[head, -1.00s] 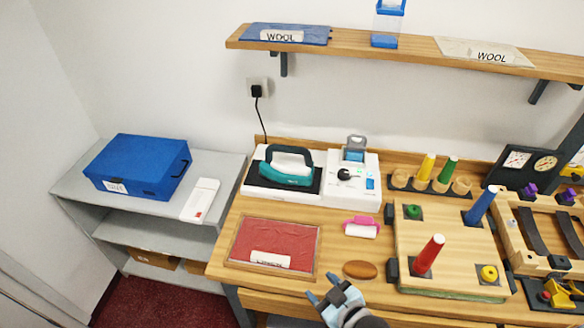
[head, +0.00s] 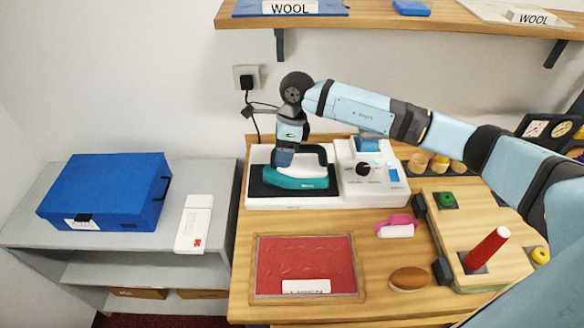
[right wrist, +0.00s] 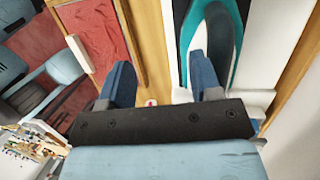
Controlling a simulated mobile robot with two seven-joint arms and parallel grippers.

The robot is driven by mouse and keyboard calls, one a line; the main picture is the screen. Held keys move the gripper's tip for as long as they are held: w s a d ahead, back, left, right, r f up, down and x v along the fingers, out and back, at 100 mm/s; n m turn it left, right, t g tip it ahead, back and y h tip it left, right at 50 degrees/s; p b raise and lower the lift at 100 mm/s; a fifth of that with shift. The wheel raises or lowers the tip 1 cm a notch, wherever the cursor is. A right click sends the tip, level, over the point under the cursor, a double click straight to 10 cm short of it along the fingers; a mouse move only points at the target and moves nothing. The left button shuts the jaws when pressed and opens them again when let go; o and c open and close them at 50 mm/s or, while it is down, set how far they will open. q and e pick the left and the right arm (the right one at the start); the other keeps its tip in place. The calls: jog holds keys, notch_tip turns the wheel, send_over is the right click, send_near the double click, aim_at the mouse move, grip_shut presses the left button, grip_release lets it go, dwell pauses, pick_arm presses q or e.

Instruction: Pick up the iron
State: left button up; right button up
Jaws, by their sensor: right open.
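The teal iron (head: 297,178) with a dark handle sits on the black pad of a white ironing station (head: 262,203) on the wooden counter. My right gripper (head: 284,158) reaches over from the right and hangs down at the left end of the iron's handle. In the right wrist view the two blue fingers (right wrist: 160,70) are spread apart with nothing held between them. The iron (right wrist: 236,35) shows there beyond the right finger, which covers part of it. Whether a finger touches the handle cannot be told. My left gripper is not in view.
A red linen swatch board (head: 305,262) lies in front of the station. A pink-and-white brush (head: 396,228) and a brown oval (head: 409,278) lie to the right, beside a peg board (head: 490,275). A blue box (head: 105,190) stands on the grey shelf at left. A wall shelf (head: 400,22) hangs above.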

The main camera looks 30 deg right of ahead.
jog(key=w+d+h, duration=0.1)
jog(key=w+d+r, duration=0.1)
jog(key=d, duration=0.1)
jog(key=w+d+r+h, duration=0.1)
jog(key=d, duration=0.1)
jog(key=shift+d+t+h, duration=0.15)
jog(key=shift+t+h, duration=0.15)
jog(key=shift+w+d, duration=0.15)
jog(key=shift+d, duration=0.2)
jog(key=p, duration=0.2)
send_over(295, 163)
jog(key=f, duration=0.6)
jog(key=shift+s+d, duration=0.2)
jog(key=shift+s, duration=0.15)
jog(key=shift+f, duration=0.45)
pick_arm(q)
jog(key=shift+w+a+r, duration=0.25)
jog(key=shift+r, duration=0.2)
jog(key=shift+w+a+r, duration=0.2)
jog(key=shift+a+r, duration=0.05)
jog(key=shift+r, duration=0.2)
pick_arm(e)
jog(key=c, duration=1.1)
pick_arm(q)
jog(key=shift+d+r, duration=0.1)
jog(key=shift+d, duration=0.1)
pick_arm(e)
jog(key=shift+w+r, duration=0.1)
